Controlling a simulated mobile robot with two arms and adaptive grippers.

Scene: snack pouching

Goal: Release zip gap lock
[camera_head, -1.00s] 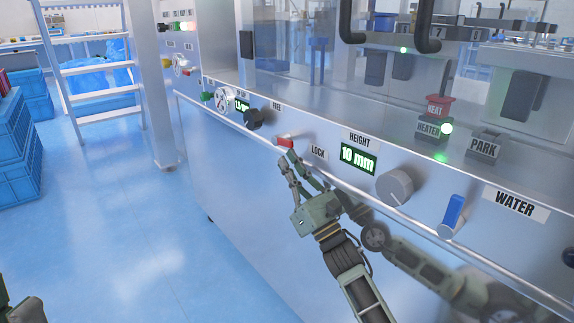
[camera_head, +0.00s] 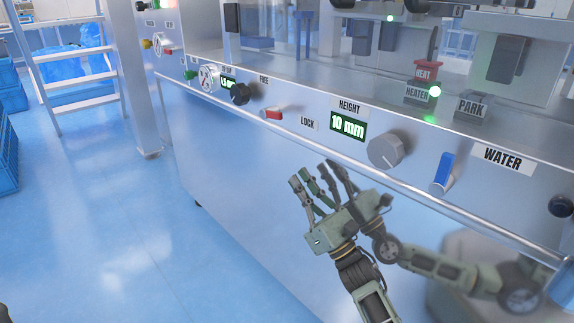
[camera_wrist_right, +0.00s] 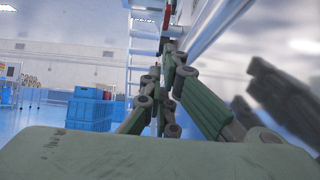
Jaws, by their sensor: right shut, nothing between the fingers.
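The small red zip gap lock lever (camera_head: 272,113) is on the machine's front panel, between the FREE label (camera_head: 264,79) and the LOCK label (camera_head: 307,122). Its red end lies toward the left, but its exact setting is hard to tell. My right gripper (camera_head: 316,180) is below and right of the lever, in front of the panel and apart from it. It is shut with nothing held. In the right wrist view, its green fingers (camera_wrist_right: 170,85) reach forward near the machine's front.
A HEIGHT display (camera_head: 348,124) reads 10 mm, with a grey knob (camera_head: 385,150) and a blue WATER lever (camera_head: 443,172) to its right. A black knob (camera_head: 239,94) is left of the lever. A rail (camera_head: 300,147) runs below the controls. Open blue floor lies left.

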